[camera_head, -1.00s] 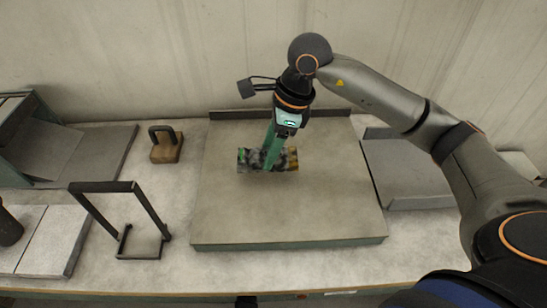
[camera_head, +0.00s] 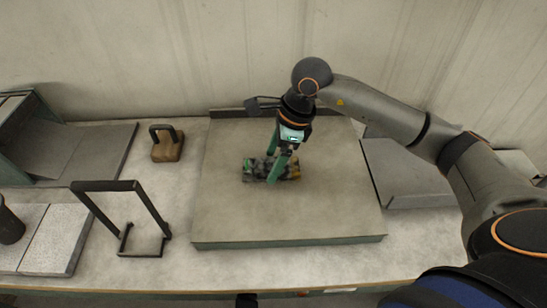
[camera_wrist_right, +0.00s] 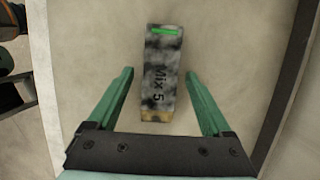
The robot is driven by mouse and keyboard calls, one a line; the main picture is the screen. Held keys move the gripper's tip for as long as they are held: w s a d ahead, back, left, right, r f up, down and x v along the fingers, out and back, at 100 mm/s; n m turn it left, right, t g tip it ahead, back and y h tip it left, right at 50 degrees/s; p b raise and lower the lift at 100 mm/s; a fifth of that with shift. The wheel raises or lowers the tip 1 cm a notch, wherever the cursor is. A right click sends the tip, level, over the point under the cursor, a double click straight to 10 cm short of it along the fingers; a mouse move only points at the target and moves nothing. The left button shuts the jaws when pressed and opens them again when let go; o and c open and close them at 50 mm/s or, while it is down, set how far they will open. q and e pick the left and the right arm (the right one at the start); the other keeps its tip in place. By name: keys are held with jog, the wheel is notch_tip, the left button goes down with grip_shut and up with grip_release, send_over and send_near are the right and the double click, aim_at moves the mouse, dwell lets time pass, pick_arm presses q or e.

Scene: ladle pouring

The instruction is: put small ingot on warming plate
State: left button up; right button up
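The small ingot is a mottled grey and black block with a green stripe at one end and a tan other end. My right gripper (camera_head: 276,176) is over the ingot. In the right wrist view its green fingers (camera_wrist_right: 161,85) are apart, one on each side of the ingot, with gaps to both. My left gripper is not in view.
A black metal frame (camera_head: 158,217) stands left of the plate. A brown block with a dark handle (camera_head: 167,150) sits behind it. A grey tray (camera_head: 405,170) is right of the plate. Grey slabs (camera_head: 55,240) lie at the left. The plate's front half is clear.

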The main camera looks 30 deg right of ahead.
jog(key=v, duration=1.2)
jog(key=shift+r, duration=0.1)
